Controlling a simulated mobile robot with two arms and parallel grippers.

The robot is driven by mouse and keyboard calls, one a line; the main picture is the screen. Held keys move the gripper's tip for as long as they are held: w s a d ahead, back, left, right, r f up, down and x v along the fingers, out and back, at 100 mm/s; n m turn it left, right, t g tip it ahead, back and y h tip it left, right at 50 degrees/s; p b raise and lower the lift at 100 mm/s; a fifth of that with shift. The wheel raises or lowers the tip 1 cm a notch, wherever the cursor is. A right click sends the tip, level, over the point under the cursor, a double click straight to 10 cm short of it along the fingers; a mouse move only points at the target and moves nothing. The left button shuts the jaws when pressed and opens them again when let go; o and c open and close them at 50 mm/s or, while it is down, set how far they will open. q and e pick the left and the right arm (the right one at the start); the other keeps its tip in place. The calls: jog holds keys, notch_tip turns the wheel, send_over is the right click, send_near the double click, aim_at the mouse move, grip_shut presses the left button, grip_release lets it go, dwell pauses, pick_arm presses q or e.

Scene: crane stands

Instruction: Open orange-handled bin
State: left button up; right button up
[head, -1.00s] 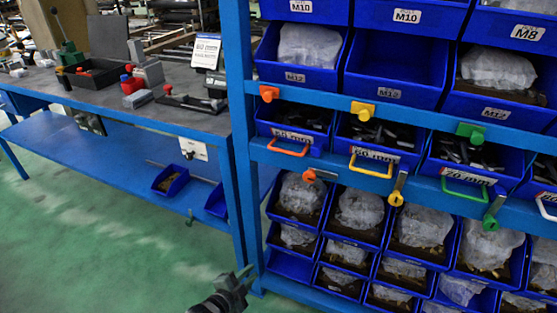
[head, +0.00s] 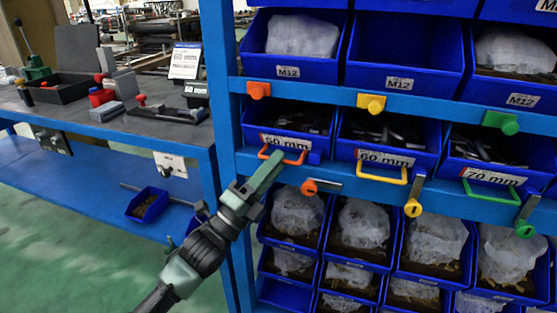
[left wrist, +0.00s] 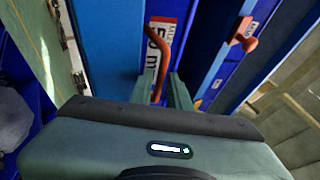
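The orange-handled bin (head: 256,137) is a blue bin at the left end of the middle shelf row, holding dark parts, flush with its neighbours. Its orange handle (head: 296,158) is a bar across its front. In the left wrist view the handle (left wrist: 160,42) runs down to between the fingers (left wrist: 163,92), which stand apart. Whether they touch it cannot be told. An orange knob (head: 258,91) sits above and an orange latch (head: 310,187) below right. My right gripper is out of view.
Bins with yellow (head: 382,178) and green (head: 492,197) handles stand to the right, with matching knobs and latches. Bagged parts fill lower bins (head: 378,264). A blue rack post (head: 226,120) and a workbench (head: 120,125) are on the left.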

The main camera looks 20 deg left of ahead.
pick_arm(q)
jog(key=shift+x, duration=0.75)
grip_shut()
jog(key=shift+f, duration=0.1)
dwell(0.8)
